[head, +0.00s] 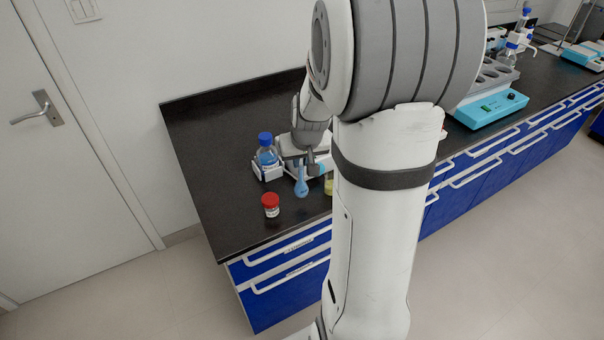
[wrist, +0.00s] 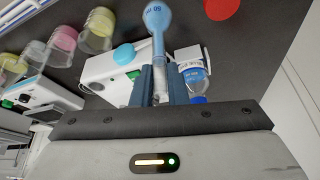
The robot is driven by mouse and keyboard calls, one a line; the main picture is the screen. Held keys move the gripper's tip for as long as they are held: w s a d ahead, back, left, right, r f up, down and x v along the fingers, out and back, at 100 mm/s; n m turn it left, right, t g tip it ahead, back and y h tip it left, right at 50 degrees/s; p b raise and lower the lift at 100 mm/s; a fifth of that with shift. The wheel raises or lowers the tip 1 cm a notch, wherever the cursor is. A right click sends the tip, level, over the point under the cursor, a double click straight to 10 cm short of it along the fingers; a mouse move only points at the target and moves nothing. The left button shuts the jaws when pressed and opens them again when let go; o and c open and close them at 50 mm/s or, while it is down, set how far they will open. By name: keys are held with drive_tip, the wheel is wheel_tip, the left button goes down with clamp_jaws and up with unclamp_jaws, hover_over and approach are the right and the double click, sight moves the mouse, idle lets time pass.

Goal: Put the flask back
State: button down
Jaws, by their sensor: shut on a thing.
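The flask (head: 301,189) has a round bulb of blue liquid and a long clear neck. In the wrist view the flask (wrist: 157,18) points bulb-away from me, with its neck between the two dark fingers of my gripper (wrist: 160,78). My gripper is shut on that neck. In the head view the flask hangs bulb-down at the front of a white device (head: 318,160); I cannot tell whether the bulb touches the counter. My gripper's fingertips are partly hidden in the head view by my own arm.
A blue-capped bottle (head: 267,153) stands close left of the flask. A red-lidded jar (head: 271,206) is nearer the counter's front edge. A yellow beaker (head: 328,186) is just right. Several beakers (wrist: 62,38) show in the wrist view. The black counter's (head: 205,135) left end is clear.

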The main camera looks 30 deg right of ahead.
sight(302, 169)
drive_tip(key=shift+s+f, duration=0.1)
drive_tip(key=shift+f, duration=2.05)
drive_tip(key=shift+f, duration=0.25)
drive_tip(key=c, duration=1.4)
unclamp_jaws()
drive_tip(key=shift+r, duration=0.15)
drive_tip(key=shift+c, duration=0.2)
drive_tip(key=shift+r, duration=0.4)
drive_tip(key=d+v, duration=0.1)
drive_tip(key=v, duration=0.9)
drive_tip(key=s+a+r+n+g+y, duration=0.1)
drive_tip(key=s+a+r+n, duration=0.1)
drive_tip(key=s+a, duration=1.2)
drive_tip(key=shift+s+r+n, duration=0.3)
drive_tip(key=shift+s+r, duration=0.5)
drive_tip(key=shift+s, duration=0.15)
